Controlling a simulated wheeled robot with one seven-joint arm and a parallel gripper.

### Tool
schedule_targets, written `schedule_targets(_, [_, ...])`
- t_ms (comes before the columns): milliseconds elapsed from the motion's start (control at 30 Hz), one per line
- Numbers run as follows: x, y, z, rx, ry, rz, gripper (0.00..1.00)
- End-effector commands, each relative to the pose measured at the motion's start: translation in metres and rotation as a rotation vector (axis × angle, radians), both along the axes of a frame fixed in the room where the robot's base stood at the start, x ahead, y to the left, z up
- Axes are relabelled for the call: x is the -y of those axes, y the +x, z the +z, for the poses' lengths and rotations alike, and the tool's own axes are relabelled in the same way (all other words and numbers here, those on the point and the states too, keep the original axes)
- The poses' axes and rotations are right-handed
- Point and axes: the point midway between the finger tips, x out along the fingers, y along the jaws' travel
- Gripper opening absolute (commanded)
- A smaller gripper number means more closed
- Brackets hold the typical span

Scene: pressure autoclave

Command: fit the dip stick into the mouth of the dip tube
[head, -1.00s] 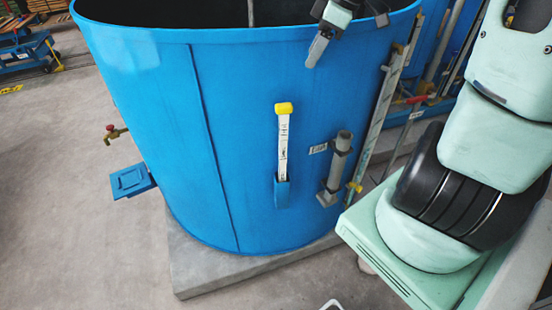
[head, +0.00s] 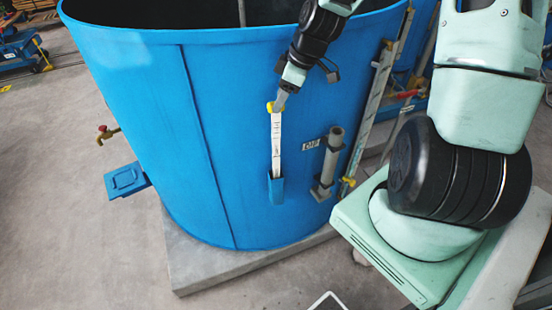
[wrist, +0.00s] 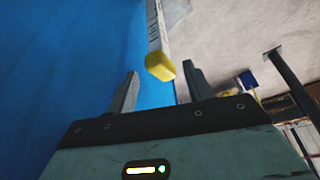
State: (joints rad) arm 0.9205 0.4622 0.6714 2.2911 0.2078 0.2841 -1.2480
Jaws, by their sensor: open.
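The dip stick (head: 277,140) is a white graduated strip with a yellow cap, standing upright in a blue holder (head: 276,189) on the tank's side. My gripper (head: 283,97) is at the cap in the head view and hides part of it. In the wrist view the yellow cap (wrist: 160,66) lies between the fingertips of my open gripper (wrist: 161,78), with gaps at both sides. The dip tube (head: 329,165) is a grey upright pipe on the tank, right of the stick, with a label beside it. Its mouth is at the top and nothing is in it.
The large blue tank (head: 150,120) stands on a concrete plinth (head: 190,270). A ladder-like gauge (head: 372,100) runs up right of the dip tube. A tap (head: 107,134) and a blue plate (head: 125,181) stick out at left. Open floor lies in front.

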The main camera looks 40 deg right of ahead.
Motion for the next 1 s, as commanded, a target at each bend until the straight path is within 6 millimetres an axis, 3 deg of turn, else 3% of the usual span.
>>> schedule_targets(300, [-0.012, 0.009, -0.03, -0.001, 0.002, 0.003, 0.51])
schedule_targets(567, [-0.011, 0.009, -0.033, 0.001, 0.0, 0.001, 0.51])
schedule_targets(767, [-0.011, 0.009, -0.032, 0.001, 0.0, 0.001, 0.0])
schedule_targets(1000, [-0.011, 0.009, -0.032, 0.001, 0.0, 0.001, 0.0])
